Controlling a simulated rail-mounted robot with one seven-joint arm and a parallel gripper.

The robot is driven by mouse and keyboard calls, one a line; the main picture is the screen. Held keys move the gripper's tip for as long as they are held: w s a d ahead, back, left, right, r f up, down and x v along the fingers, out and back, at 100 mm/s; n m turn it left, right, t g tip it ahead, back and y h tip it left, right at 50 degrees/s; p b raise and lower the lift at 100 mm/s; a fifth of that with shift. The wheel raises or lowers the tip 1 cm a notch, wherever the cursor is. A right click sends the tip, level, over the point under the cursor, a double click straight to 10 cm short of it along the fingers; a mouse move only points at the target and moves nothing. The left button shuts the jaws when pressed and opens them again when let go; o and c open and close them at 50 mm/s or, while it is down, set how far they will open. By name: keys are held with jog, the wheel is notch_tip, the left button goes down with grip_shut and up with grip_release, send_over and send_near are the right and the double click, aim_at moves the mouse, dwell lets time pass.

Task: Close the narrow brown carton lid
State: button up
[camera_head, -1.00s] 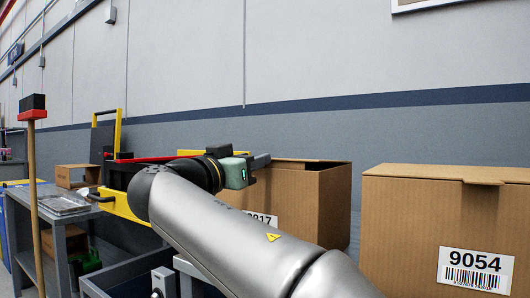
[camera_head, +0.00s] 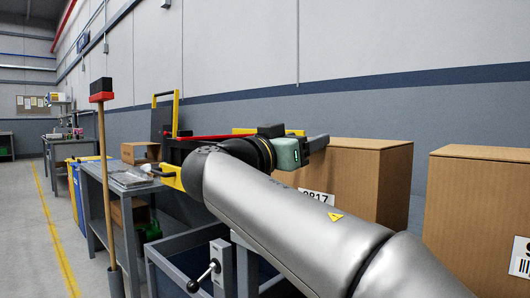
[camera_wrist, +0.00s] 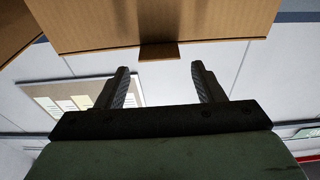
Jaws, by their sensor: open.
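A brown carton (camera_head: 380,185) with a label ending in 817 stands behind my arm in the head view. Its top (camera_head: 365,143) shows as a flat brown panel, level as far as I can tell. My gripper (camera_head: 325,142) is at its upper left front; my arm hides much of the carton's left side. In the wrist view my gripper (camera_wrist: 164,82) is open and empty. A brown carton face (camera_wrist: 150,22) with a small tab (camera_wrist: 158,50) on its edge lies beyond the fingertips, the tab in line with the gap. I see no contact.
Another brown carton (camera_head: 475,215) stands at the right, with a gap between the two. A broom (camera_head: 105,180) stands upright at the left beside a grey table (camera_head: 125,190) holding a small open box (camera_head: 140,152). A yellow-framed rack (camera_head: 165,115) stands behind my arm.

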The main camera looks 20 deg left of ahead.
jog(key=p+v, duration=0.2)
jog(key=v, duration=1.3)
jog(key=shift+s, duration=0.3)
jog(key=shift+a, duration=0.1)
